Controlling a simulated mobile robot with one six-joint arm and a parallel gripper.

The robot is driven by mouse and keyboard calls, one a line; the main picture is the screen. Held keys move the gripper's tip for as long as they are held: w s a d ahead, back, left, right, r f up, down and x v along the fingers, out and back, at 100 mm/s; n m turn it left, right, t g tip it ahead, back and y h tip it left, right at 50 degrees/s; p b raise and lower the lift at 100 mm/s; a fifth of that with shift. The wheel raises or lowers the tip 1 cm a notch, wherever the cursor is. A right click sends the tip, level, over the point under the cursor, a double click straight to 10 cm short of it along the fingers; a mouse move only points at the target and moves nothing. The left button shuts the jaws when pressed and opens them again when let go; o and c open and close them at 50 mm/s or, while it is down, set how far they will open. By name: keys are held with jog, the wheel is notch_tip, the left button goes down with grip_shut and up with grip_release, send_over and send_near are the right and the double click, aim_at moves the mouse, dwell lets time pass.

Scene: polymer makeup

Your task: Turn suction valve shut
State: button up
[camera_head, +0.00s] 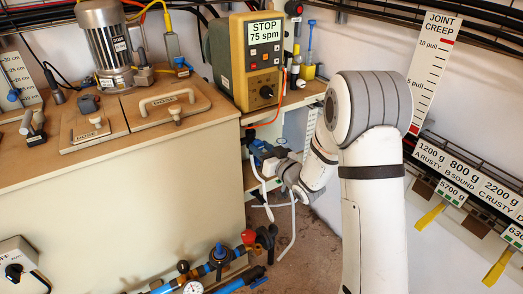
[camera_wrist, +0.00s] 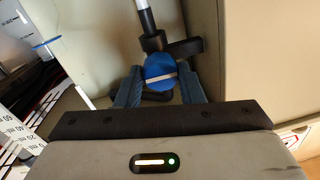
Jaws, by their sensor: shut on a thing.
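In the wrist view, my gripper (camera_wrist: 160,88) has its two blue fingers closed against the sides of a round blue knob with a pale stripe (camera_wrist: 159,67), which looks like the suction valve handle. A dark fitting (camera_wrist: 180,49) with a white tube (camera_wrist: 146,18) rises behind the knob. In the head view, my gripper (camera_head: 264,156) is beside the right end of the cream cabinet, below the pump controller. The valve cannot be told apart from the blue fingers there.
The controller (camera_head: 265,60) reading "STOP 75 spm" stands above on the bench corner. The cream cabinet (camera_head: 120,190) stands left of my gripper. Blue pipes (camera_head: 220,262) with a red knob (camera_head: 249,237) run along the floor. White tubes hang near my gripper.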

jog(key=o, duration=1)
jog(key=p+v, duration=0.1)
jog(key=v, duration=0.6)
jog(key=shift+s+d, duration=0.2)
jog(key=shift+s, duration=0.15)
